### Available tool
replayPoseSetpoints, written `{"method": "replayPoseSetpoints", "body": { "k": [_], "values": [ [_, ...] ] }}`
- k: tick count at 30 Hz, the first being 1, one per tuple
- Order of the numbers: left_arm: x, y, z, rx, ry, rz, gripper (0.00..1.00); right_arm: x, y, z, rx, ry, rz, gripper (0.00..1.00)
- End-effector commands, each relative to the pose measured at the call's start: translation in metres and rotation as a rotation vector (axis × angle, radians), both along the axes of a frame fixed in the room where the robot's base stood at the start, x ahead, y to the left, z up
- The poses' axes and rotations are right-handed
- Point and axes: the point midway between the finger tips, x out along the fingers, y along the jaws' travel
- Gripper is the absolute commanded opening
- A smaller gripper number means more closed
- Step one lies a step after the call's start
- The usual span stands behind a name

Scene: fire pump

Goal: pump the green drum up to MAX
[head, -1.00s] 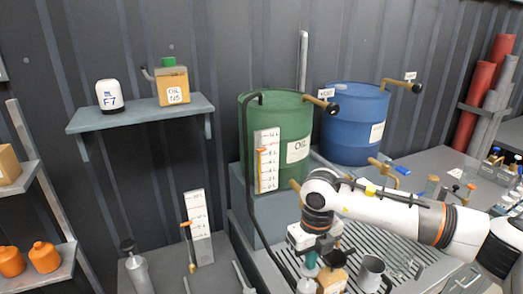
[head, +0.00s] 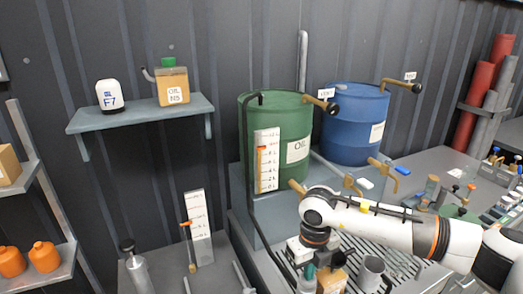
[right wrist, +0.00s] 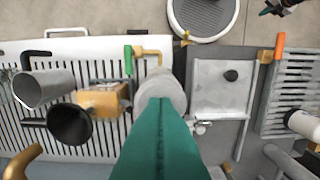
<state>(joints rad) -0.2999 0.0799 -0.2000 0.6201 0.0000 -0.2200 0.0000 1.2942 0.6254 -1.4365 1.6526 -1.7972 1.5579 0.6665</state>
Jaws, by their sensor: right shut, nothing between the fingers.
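The green drum (head: 288,125), labelled OIL, stands on a grey block against the wall. A white scale (head: 267,160) on its front carries an orange marker (head: 262,149) in the upper part. A black hose (head: 248,150) runs down the drum's left side. My right gripper (head: 308,274) is low in front of the drum over the slotted grate. In the right wrist view its teal fingers (right wrist: 160,115) are shut and empty, directly above a grey round-topped part (right wrist: 160,88). I cannot tell whether they touch it. My left gripper is out of view.
A blue drum (head: 355,125) stands right of the green one. A grey cup (head: 371,273) and a wooden block (head: 332,281) are close to my right gripper. A black-knobbed cylinder (head: 135,268) stands lower left. A shelf (head: 140,117) hangs on the wall.

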Motion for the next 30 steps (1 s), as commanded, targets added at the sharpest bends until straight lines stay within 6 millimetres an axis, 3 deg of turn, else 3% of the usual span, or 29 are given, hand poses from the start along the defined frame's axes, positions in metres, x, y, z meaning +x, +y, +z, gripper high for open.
{"method": "replayPoseSetpoints", "body": {
  "k": [5, 13, 30],
  "values": [
    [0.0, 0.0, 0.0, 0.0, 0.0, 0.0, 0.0, -0.002, 0.0, -0.011, -0.002, 0.009, 0.001, 0.0],
    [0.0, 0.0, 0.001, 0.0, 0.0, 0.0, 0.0, -0.002, 0.0, -0.008, -0.002, 0.008, 0.002, 0.0],
    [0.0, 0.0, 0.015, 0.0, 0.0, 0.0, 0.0, -0.002, 0.0, 0.031, 0.0, 0.006, 0.001, 0.0]
  ]
}}
